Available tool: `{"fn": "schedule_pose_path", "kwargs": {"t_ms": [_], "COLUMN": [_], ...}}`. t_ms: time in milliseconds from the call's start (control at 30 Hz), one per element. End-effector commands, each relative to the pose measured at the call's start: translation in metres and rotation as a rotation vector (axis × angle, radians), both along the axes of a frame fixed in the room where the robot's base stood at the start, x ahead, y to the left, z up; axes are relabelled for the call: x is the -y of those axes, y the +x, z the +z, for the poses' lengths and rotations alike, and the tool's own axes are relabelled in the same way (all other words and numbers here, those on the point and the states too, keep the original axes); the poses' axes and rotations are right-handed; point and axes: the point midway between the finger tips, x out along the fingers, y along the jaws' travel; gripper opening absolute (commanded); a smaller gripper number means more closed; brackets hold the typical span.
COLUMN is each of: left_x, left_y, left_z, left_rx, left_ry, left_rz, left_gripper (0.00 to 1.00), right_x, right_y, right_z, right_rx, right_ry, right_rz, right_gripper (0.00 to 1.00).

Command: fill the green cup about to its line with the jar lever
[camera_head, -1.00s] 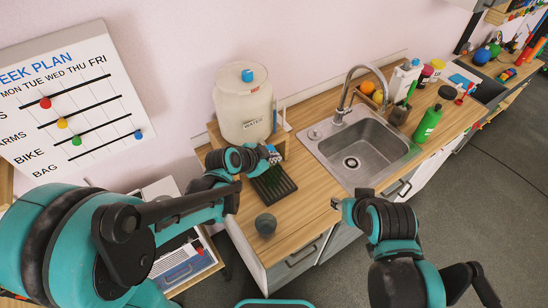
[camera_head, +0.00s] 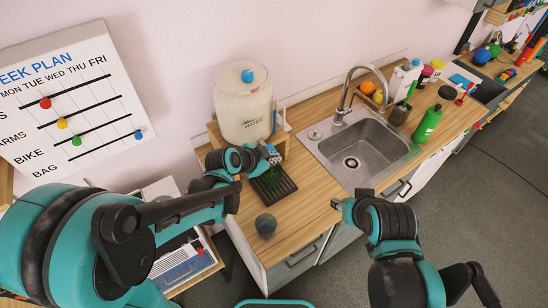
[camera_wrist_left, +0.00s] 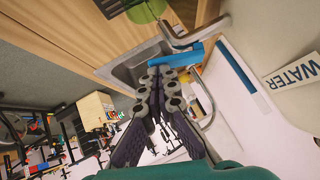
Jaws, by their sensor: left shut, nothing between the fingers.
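The water jar (camera_head: 243,104), whitish with a blue cap, stands on a wooden stand at the back of the counter. My left gripper (camera_head: 271,154) is at the front of the jar, shut and empty, above the dark slatted tray (camera_head: 285,186). In the left wrist view its fingertips (camera_wrist_left: 166,68) are close to a blue bar (camera_wrist_left: 189,60), which looks like the jar's lever; I cannot tell whether they touch it. My right gripper (camera_head: 350,203) is low by the counter's front edge.
The sink (camera_head: 360,150) with its tall tap is right of the tray. A dark round object (camera_head: 265,225) sits near the counter's front left corner. A green bottle (camera_head: 427,124) stands right of the sink. The wood between tray and sink is clear.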

Motion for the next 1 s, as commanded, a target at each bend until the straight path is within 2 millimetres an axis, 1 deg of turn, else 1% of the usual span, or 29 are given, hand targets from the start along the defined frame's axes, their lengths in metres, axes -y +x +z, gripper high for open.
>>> {"fn": "schedule_pose_path", "kwargs": {"t_ms": [267,633,1000], "left_x": [0.0,0.0,0.0], "left_y": [0.0,0.0,0.0], "left_z": [0.0,0.016,0.017], "left_rx": [0.0,0.0,0.0], "left_ry": [0.0,0.0,0.0], "left_rz": [0.0,0.0,0.0], "left_gripper": [0.0,0.0,0.0], "right_x": [0.0,0.0,0.0], "right_y": [0.0,0.0,0.0], "right_z": [0.0,0.012,0.013], "right_rx": [0.0,0.0,0.0], "right_ry": [0.0,0.0,0.0], "right_rz": [0.0,0.0,0.0], "right_gripper": [0.4,0.4,0.4]}}
